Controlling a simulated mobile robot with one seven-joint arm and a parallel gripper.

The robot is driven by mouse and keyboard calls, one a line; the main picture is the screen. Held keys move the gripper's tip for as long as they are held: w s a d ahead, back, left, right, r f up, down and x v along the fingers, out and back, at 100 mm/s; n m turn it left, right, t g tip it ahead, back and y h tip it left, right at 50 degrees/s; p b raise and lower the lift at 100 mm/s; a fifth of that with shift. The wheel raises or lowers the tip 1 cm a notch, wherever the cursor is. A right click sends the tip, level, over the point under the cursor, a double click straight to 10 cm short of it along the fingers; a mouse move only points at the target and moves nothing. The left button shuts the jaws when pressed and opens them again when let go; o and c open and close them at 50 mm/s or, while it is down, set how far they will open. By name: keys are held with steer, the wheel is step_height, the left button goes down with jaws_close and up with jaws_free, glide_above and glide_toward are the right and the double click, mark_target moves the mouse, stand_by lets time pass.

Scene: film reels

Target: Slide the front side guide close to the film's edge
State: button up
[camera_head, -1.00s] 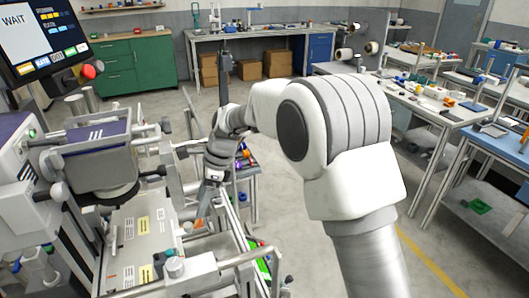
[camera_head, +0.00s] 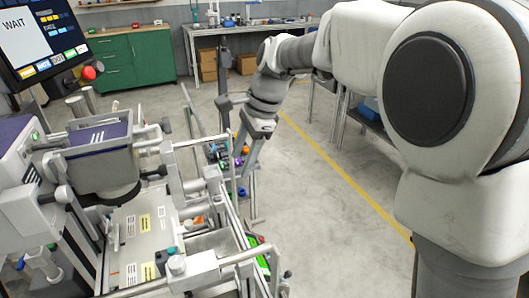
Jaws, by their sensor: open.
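The machine (camera_head: 120,165) stands at the left, with a flat metal plate (camera_head: 140,240) carrying yellow and white labels. A metal block with a round knob (camera_head: 177,265) sits at the plate's front on a horizontal rod; it may be the front side guide, but I cannot tell for sure. I cannot clearly make out the film or its edge. My gripper (camera_head: 247,168) points down beyond the machine's right side, open and apart from the plate and the block. Its fingertips are small and hard to make out against the items behind.
Metal rods and rails (camera_head: 228,205) run along the machine's right side, close to my gripper. A screen (camera_head: 40,40) and a red button (camera_head: 89,73) are at upper left. A green cabinet (camera_head: 125,60) and a workbench stand behind. The floor (camera_head: 310,220) at the right is clear.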

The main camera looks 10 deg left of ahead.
steer(key=s+d+r+n+t, duration=0.1)
steer(key=s+d+r+n, duration=0.1)
steer(key=d, duration=0.3)
steer(key=shift+s+r, duration=0.2)
steer(key=shift+r, duration=0.15)
